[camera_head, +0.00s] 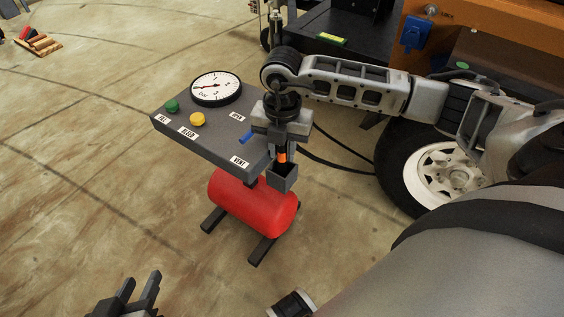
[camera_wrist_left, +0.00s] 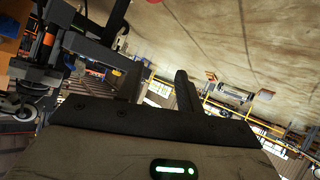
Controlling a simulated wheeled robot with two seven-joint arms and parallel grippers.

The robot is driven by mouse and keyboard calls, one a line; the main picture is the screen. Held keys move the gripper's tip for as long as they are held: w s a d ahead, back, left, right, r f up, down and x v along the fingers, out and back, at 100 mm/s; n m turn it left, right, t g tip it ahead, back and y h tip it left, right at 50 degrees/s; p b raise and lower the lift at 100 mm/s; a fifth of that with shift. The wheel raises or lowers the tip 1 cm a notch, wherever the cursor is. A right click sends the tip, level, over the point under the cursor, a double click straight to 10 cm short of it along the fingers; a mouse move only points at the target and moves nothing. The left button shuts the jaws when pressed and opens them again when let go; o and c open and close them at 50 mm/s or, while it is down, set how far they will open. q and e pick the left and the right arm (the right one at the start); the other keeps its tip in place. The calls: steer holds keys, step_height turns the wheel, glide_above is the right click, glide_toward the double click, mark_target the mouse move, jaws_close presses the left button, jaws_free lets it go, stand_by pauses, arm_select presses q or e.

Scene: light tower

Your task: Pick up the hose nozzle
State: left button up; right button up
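An orange piece (camera_head: 282,156), apparently the hose nozzle, shows just under my right gripper (camera_head: 281,150). It stands over a small dark box-shaped holder (camera_head: 284,180) at the right corner of the grey panel. My right gripper points down over it, and its fingers are mostly hidden, so I cannot tell whether they close on it. My left gripper (camera_head: 141,279) is open and empty at the bottom left, far from the nozzle. Its two spread fingers also show in the left wrist view (camera_wrist_left: 150,45).
A red tank (camera_head: 250,208) is below. A wheel (camera_head: 440,170) stands at right.

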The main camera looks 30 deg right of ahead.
jaws_close()
